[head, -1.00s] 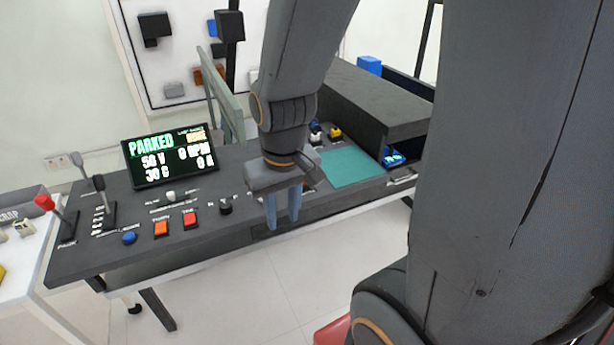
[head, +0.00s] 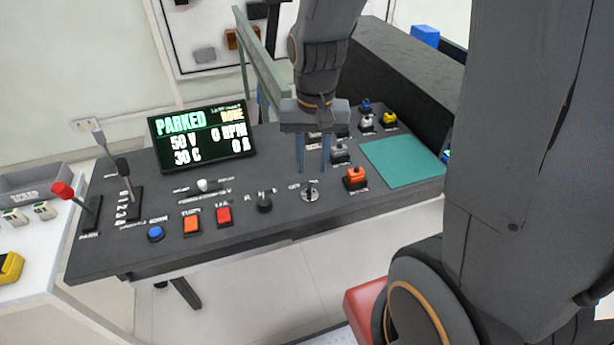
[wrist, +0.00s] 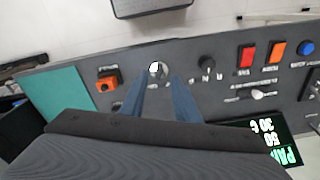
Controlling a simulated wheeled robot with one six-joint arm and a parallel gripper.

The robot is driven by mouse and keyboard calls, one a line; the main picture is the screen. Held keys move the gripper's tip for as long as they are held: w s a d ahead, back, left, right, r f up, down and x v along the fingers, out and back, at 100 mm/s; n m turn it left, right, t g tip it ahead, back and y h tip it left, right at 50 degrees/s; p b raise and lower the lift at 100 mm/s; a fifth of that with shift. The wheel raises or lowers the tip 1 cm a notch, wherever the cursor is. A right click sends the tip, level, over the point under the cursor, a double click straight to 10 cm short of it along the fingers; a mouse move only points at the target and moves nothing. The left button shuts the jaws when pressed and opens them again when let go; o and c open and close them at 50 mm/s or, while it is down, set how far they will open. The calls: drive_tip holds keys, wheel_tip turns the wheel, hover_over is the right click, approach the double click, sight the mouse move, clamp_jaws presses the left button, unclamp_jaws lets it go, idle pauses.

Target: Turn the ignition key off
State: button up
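The ignition key switch (head: 309,193), a round silver disc with a raised key, sits on the dark console, right of the black rotary knob. In the wrist view the silver key switch (wrist: 157,70) shows just beyond and between my fingertips. My gripper (head: 313,170) points down above the console, slightly behind the key in the head view. Its two blue-grey fingers are apart and nothing is between them. They look clear of the key, though the exact height is hard to tell. The wrist view also shows my open gripper (wrist: 158,80).
An orange button box (head: 355,178) stands right of the key, and the black knob (head: 264,202) stands left. The display (head: 202,136) reads PARKED, 50 V, 0 RPM. Small switches stand behind the fingers. A teal mat (head: 403,161) lies to the right.

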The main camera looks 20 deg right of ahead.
sight(310, 186)
drive_tip(key=w, duration=0.1)
drive_tip(key=w+f+m, duration=0.1)
drive_tip(key=m, duration=0.1)
drive_tip(key=shift+w+d+f+g, duration=0.25)
drive_tip(key=shift+w+f+g, duration=0.05)
drive_tip(key=shift+w+f, duration=0.1)
drive_tip(key=shift+w+d+f, duration=0.1)
drive_tip(key=shift+w+f, duration=0.05)
drive_tip(key=shift+w, duration=0.05)
drive_tip(key=shift+f+p, duration=0.4)
drive_tip(key=shift+f, duration=3.3)
clamp_jaws()
